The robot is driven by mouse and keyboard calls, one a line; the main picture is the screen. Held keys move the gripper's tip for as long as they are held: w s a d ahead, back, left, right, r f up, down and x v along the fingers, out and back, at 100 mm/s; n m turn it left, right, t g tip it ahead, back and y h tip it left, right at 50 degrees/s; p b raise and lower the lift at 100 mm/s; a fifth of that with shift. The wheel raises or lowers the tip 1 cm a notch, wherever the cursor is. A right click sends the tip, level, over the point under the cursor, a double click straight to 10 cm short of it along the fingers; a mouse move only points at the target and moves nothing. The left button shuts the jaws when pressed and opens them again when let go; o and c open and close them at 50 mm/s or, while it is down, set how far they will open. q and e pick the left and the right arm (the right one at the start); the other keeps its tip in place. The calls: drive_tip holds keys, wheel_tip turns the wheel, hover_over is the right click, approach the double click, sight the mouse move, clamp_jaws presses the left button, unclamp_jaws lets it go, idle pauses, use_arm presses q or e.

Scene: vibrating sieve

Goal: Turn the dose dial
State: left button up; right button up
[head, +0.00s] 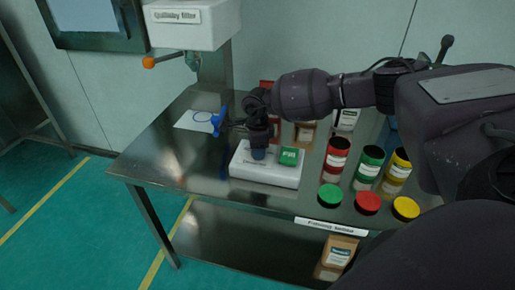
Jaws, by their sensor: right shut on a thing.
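My right gripper (258,146) reaches in from the right and points down over the dial. It is shut on the dial, and its fingers hide the upper part of it. The dial's markings are too small or covered to read. My left gripper is out of view.
A blue tool (218,123) stands by a paper with a blue ring (195,121), left of my right gripper. Several jars and the red lid (367,203), green lid (330,195) and yellow lid (406,208) crowd the right. A filler with an orange knob (149,62) hangs above. The table's left front is clear.

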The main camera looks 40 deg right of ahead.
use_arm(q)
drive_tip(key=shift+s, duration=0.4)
use_arm(e)
drive_tip(key=shift+r+m, duration=0.1)
drive_tip(key=shift+m, duration=0.2)
drive_tip(key=m+p, duration=0.2)
drive_tip(key=m, duration=0.2)
drive_tip(key=shift+r+m+p, duration=0.1)
drive_tip(key=shift+m+p, duration=0.2)
drive_tip(key=shift+p, duration=0.1)
drive_tip(key=m+p, duration=0.2)
drive_tip(key=m, duration=0.2)
drive_tip(key=shift+m, duration=0.3)
drive_tip(key=m+p, duration=0.1)
drive_tip(key=m, duration=0.1)
drive_tip(key=shift+m+p, duration=0.35)
drive_tip(key=shift+m, duration=0.05)
drive_tip(key=shift+m+p, duration=0.65)
drive_tip(key=shift+m, duration=0.55)
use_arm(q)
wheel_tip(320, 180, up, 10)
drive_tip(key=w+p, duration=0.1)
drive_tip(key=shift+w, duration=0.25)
use_arm(e)
drive_tip(key=shift+m, duration=1.3)
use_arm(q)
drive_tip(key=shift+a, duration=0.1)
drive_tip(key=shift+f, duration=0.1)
